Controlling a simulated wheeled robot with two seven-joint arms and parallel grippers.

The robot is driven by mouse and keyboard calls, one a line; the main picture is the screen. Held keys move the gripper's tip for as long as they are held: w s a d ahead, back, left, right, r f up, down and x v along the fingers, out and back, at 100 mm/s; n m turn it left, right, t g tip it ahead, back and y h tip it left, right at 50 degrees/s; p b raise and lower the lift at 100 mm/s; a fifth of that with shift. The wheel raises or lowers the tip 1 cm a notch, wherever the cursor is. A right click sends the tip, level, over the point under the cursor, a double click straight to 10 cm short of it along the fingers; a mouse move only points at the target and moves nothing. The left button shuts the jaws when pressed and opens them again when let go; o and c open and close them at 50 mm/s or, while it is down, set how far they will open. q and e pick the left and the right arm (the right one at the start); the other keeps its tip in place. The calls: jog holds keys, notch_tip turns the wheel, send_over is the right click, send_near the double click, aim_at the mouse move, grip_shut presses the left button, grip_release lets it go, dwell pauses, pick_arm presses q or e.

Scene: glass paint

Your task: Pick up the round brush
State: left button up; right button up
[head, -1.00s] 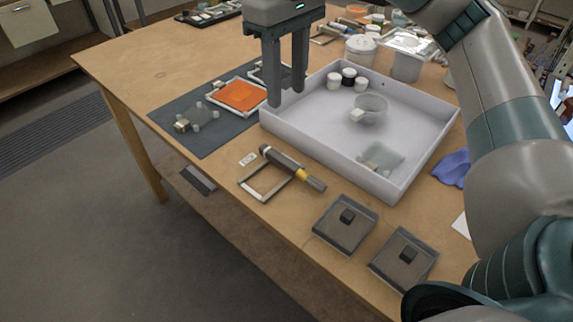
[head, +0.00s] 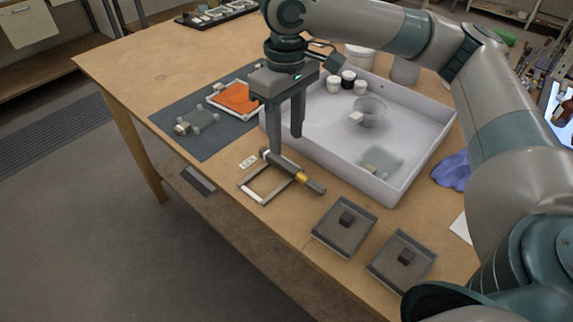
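A brush-like tool (head: 313,184), which I take for the round brush, lies across a small wooden frame (head: 250,193) near the table's front edge. It has a dark cylindrical body, a pale band at its upper left end and a yellow-orange band towards its lower right. My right gripper (head: 286,144) points down with its fingers apart and nothing between them. Its nearer finger overlaps the tool's upper left end in the picture; I cannot tell whether they touch. My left gripper is not in view.
A white tray (head: 437,137) with small jars, a glass bowl (head: 370,110) and a glass piece stands just right of the gripper. A dark mat (head: 205,147) with an orange panel (head: 237,98) lies left. Two grey dishes (head: 328,237) sit at the front.

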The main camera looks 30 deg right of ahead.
aim_at(287, 164)
notch_tip(287, 164, down, 2)
jog(key=shift+f, duration=0.1)
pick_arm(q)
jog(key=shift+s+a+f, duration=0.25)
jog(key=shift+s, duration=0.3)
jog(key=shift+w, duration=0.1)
